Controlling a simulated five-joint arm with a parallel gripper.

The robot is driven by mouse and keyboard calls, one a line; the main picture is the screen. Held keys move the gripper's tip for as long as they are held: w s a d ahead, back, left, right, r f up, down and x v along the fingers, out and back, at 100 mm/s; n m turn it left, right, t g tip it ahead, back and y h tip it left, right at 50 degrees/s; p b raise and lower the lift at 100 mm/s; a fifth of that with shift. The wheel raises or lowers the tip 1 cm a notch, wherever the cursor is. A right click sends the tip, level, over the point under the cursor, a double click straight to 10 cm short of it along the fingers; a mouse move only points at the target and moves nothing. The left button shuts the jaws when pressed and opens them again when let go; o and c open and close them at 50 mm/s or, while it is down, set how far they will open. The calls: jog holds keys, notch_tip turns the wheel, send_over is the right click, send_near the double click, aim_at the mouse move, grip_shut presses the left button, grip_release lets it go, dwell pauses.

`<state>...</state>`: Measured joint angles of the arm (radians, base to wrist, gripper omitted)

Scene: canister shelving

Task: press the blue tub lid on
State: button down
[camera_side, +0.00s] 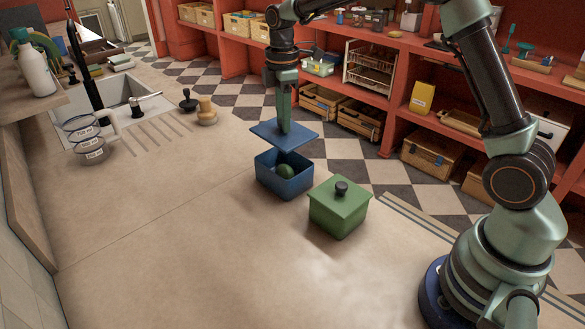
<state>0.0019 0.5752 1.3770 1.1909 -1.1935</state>
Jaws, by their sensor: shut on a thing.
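The blue tub (284,182) stands uncovered on the counter, with a round dark green thing (285,171) inside it. My gripper (284,128) points down above the tub and is shut on the blue lid (301,134). The lid is a flat square plate held a little above the tub's rim, with a gap between them, and it looks turned relative to the rim. The grip point on the lid is hidden by the fingers.
A green tub with its lid on and a dark knob (340,210) stands just right of the blue tub. The counter's front middle is clear. Red shelves stand behind.

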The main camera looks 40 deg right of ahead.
jog(key=shift+f, duration=0.45)
jog(key=shift+f, duration=3.15)
jog(key=shift+f, duration=0.35)
dwell(0.6)
jog(key=shift+c, duration=0.2)
grip_release()
jog(key=shift+r, duration=3.55)
